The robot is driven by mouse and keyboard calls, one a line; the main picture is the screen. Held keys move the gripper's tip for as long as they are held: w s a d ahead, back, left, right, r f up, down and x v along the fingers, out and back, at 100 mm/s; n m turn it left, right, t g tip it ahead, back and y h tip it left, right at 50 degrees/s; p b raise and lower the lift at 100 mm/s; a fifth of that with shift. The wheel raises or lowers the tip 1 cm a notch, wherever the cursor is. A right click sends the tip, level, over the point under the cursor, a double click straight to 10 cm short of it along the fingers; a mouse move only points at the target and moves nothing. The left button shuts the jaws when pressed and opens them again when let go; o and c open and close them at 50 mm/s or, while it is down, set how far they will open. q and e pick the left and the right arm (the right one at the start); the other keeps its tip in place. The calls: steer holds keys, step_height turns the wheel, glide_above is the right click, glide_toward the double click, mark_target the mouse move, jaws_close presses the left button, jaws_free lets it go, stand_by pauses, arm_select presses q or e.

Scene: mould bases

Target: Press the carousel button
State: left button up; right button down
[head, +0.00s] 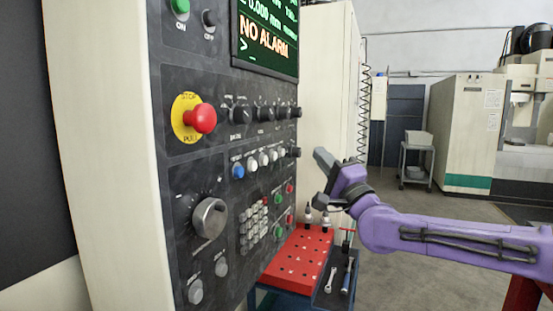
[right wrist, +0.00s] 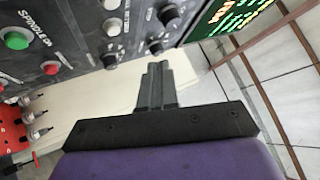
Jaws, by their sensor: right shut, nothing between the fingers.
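The dark machine control panel (head: 222,140) stands at the left in the head view. A row of buttons runs across its middle, with a blue button (head: 238,171) and several white ones (head: 252,163). I cannot read which one is labelled carousel. My right gripper (head: 322,157) is shut and empty, just right of the panel's edge, apart from the buttons in the picture. My left gripper is not in view.
A red emergency stop (head: 203,118) and a large grey dial (head: 210,217) stick out of the panel. Below it is a red tool tray (head: 298,258) with tool holders. A screen (head: 268,35) reads NO ALARM. Floor to the right is mostly clear, with a grey cart (head: 416,163) farther back.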

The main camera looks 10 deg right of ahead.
mark_target(274, 156)
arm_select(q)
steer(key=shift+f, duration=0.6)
arm_select(e)
steer(key=shift+s+d+f+n, duration=0.1)
steer(key=shift+d+f+n, duration=0.1)
steer(key=shift+n, duration=2.15)
steer(key=shift+w+d+f+n, duration=0.1)
steer(key=shift+d+f+n, duration=0.15)
steer(key=shift+n, duration=2.15)
steer(key=shift+s+d+f+n, duration=0.1)
steer(key=shift+d+f+n, duration=0.1)
steer(key=shift+n, duration=2.15)
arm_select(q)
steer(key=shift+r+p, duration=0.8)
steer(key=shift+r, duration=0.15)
arm_select(e)
steer(key=w+a, duration=0.5)
steer(key=a, duration=0.2)
steer(key=shift+a, duration=0.2)
steer(key=shift+w+a, duration=0.3)
steer(key=shift+a, duration=0.05)
